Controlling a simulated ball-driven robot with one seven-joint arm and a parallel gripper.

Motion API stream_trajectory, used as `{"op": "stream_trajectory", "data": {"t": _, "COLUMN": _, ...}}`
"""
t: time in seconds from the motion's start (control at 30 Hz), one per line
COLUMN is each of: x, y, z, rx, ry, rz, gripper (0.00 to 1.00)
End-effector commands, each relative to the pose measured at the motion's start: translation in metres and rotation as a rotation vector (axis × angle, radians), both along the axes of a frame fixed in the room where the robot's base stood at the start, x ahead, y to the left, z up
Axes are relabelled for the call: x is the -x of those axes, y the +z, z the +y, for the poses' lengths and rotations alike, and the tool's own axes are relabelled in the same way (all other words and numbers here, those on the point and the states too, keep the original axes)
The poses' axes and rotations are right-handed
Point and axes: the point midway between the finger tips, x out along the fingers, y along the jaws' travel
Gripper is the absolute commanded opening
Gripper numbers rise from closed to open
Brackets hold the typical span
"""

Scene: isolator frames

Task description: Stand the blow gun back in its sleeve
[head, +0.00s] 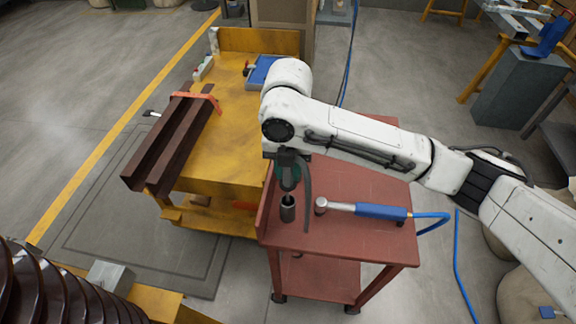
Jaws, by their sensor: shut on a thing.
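My gripper (290,158) is above the left part of the red cart top, pointing down. It is shut on a dark teal tool, which I take to be the blow gun (290,178), mostly hidden by the fingers. The blow gun hangs roughly upright, with its lower end narrowing downward. A dark cylindrical sleeve (288,211) stands on the cart directly below it in the picture. The lower tip is at or just over the sleeve's mouth; I cannot tell whether it is inside. A dark strip hangs beside the tool on the right.
A blue-handled tool (380,211) with a silver head and blue hose lies on the red cart (340,240), right of the sleeve. A yellow bench (215,150) with brown steel channels (165,140) stands to the left. The cart's front area is clear.

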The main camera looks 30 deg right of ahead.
Motion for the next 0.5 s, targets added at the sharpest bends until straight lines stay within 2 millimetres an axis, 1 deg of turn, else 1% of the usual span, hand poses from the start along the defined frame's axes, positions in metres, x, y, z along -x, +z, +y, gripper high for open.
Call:
{"op": "stream_trajectory", "data": {"t": 0.03, "x": 0.0, "y": -0.004, "z": 0.0, "rx": 0.0, "ry": 0.0, "rz": 0.0, "gripper": 0.0}}
{"op": "stream_trajectory", "data": {"t": 0.5, "x": 0.0, "y": -0.025, "z": 0.0, "rx": 0.0, "ry": 0.0, "rz": 0.0, "gripper": 0.0}}
